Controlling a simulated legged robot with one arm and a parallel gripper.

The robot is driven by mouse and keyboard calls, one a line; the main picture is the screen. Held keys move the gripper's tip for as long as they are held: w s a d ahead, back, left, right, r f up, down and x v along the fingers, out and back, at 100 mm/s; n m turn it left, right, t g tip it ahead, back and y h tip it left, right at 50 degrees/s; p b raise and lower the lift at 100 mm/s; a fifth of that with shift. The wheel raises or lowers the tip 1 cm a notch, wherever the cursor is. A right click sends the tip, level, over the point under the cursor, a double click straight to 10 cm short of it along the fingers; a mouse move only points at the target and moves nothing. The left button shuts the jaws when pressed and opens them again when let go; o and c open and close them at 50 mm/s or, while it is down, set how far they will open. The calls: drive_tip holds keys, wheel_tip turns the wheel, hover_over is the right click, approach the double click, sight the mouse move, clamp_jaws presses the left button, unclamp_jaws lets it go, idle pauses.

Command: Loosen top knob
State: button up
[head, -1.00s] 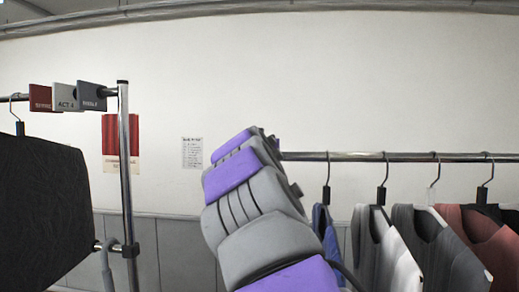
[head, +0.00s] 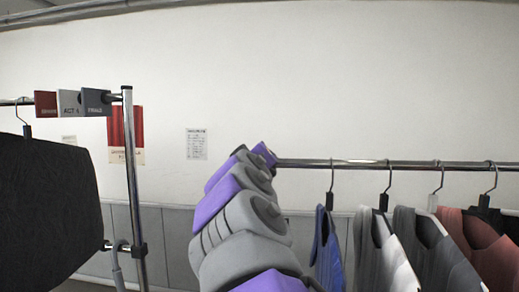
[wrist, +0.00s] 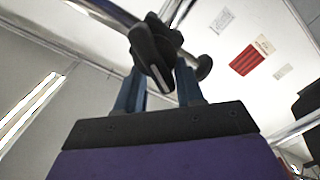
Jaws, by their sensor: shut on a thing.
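The top knob (wrist: 148,48) is a black piece with a flattened, elongated head, seen close up in the wrist view. It sits by a metal rail (wrist: 98,10) that runs diagonally behind it. My gripper (wrist: 157,84) has two blue fingers, one on each side of the knob, and is shut on it. The knob's far side and the contact faces of the fingers are partly hidden. In the head view my arm covers the gripper and the knob, near the left end of the right-hand rail.
The right-hand clothes rail (head: 360,163) holds a blue garment (head: 326,248), grey garments and a reddish one (head: 490,245). A rack post (head: 133,190) stands at the left with a dark garment (head: 45,210) and label tags (head: 70,103). A wall with posters is behind.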

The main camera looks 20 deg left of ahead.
drive_tip(key=n+p, duration=0.1)
drive_tip(key=f+n+p, duration=0.1)
drive_tip(key=n+p, duration=0.2)
drive_tip(key=n, duration=0.1)
drive_tip(key=shift+a+f, duration=0.15)
drive_tip(key=shift+a, duration=0.2)
drive_tip(key=shift+f+n+p, duration=0.25)
drive_tip(key=shift+n+p, duration=0.5)
drive_tip(key=shift+n, duration=0.25)
drive_tip(key=shift+s+a+f+n+p, duration=0.1)
drive_tip(key=shift+a+n+p, duration=0.05)
drive_tip(key=shift+n+p, duration=0.3)
drive_tip(key=shift+s+a+f+n+p, duration=0.1)
drive_tip(key=shift+n+p, duration=0.25)
drive_tip(key=shift+n, duration=0.2)
clamp_jaws()
drive_tip(key=shift+f, duration=0.1)
